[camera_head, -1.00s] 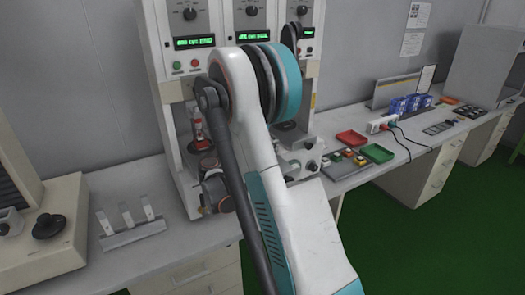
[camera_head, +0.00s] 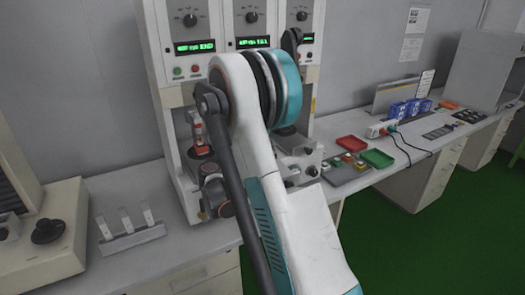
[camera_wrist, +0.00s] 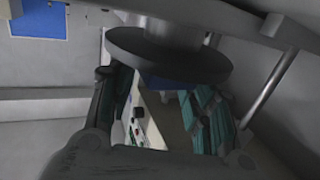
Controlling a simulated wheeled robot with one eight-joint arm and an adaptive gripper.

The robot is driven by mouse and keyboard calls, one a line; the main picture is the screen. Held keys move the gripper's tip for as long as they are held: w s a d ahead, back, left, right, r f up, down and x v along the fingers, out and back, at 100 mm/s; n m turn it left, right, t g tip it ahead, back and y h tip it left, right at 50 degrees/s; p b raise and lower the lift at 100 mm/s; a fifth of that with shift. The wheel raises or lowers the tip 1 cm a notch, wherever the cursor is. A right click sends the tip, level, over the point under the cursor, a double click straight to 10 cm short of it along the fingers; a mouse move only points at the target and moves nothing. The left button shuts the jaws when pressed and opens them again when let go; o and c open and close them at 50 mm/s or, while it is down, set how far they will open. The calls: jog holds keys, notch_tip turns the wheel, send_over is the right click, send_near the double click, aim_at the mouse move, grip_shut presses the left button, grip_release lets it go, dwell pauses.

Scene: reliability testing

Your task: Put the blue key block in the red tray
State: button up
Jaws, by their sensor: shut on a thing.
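The red tray (camera_head: 351,143) lies on the bench in the head view, right of the tall test machine. My gripper (camera_wrist: 155,88) shows in the wrist view with its dark, teal-sided fingers either side of a blue piece (camera_wrist: 163,83). It is shut on this piece, which looks like the blue key block. A dark round disc covers most of the piece and its contact with the fingers. In the head view my arm hides the gripper and the piece, so I cannot tell their exact place on the bench.
A green tray (camera_head: 377,158) and a small panel with coloured blocks (camera_head: 345,171) sit beside the red tray. A white power strip (camera_head: 381,129) with cables lies behind. The test machine (camera_head: 160,70) stands close to my arm. A slotted holder (camera_head: 133,240) is at left.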

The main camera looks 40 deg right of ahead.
notch_tip(320, 180, up, 10)
jog(key=p, duration=0.4)
